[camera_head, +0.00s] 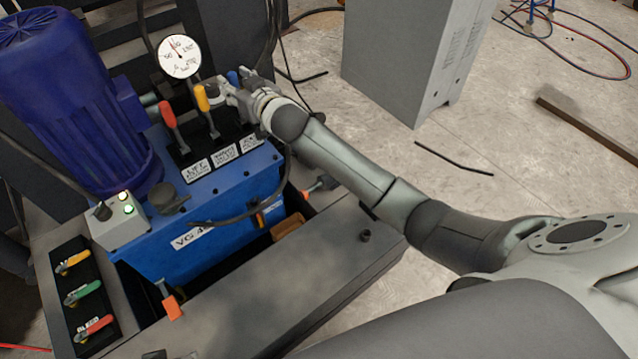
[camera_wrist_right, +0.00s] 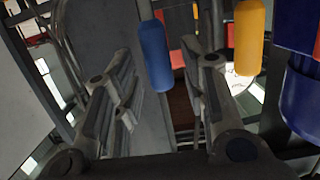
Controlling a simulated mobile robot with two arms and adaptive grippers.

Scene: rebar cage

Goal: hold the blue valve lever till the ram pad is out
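The blue valve lever (camera_head: 234,78) stands on the blue power unit (camera_head: 225,205), right of the yellow lever (camera_head: 201,97) and the red lever (camera_head: 168,114). My right gripper (camera_head: 228,92) is at the blue lever and partly hides it. In the right wrist view the blue lever (camera_wrist_right: 155,56) shows in the gap between the spread fingers of the right gripper (camera_wrist_right: 163,90), closer to the right finger. The yellow lever (camera_wrist_right: 249,38) is outside that finger. The fingers are not closed on the blue lever. I cannot make out the ram pad. My left gripper is not in view.
A round gauge (camera_head: 179,56) stands behind the levers. A grey cabinet (camera_head: 410,60) stands behind my right arm. Steel bars and hoses lie on the floor.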

